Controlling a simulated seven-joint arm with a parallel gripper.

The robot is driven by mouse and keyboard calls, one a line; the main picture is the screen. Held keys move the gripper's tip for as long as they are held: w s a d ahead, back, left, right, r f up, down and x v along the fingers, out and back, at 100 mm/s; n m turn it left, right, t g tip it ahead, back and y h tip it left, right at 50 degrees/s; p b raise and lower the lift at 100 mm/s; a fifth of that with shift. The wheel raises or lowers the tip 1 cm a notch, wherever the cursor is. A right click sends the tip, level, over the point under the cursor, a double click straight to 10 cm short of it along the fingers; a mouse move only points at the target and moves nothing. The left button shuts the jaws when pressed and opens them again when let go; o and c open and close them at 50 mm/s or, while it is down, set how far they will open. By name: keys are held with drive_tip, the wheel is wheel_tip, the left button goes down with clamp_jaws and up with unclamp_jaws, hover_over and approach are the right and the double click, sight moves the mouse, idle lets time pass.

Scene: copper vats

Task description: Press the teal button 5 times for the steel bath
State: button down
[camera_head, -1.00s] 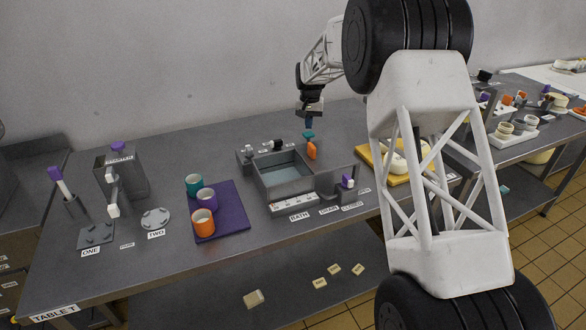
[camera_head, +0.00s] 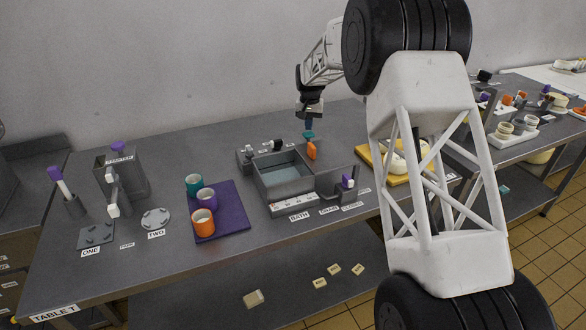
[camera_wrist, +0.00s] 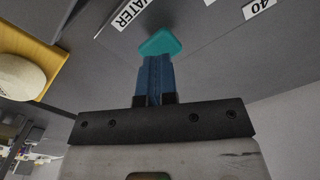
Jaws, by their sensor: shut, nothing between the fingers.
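The teal button (camera_head: 308,135) stands on the table behind the right back corner of the steel bath (camera_head: 261,181), an open grey basin with a bluish floor. In the wrist view the teal button (camera_wrist: 160,43) shows as a rounded teal block right at my fingertips. My gripper (camera_head: 309,124) points down over it, shut and empty, with its blue fingers together. In the wrist view my gripper (camera_wrist: 154,58) overlaps the near edge of the button. I cannot tell whether the fingertips touch it or hover just above.
An orange piece (camera_head: 312,150) stands just in front of the teal button. A yellow tray (camera_head: 367,157) is to the right. A purple mat (camera_head: 231,222) with teal, purple and orange cups lies left of the bath. The table behind the bath is largely clear.

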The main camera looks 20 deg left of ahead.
sight(309, 133)
drive_tip(key=shift+f, duration=1.7)
drive_tip(key=shift+r, duration=2)
drive_tip(key=shift+f, duration=1.95)
drive_tip(key=shift+r, duration=1.9)
drive_tip(key=shift+f, duration=1)
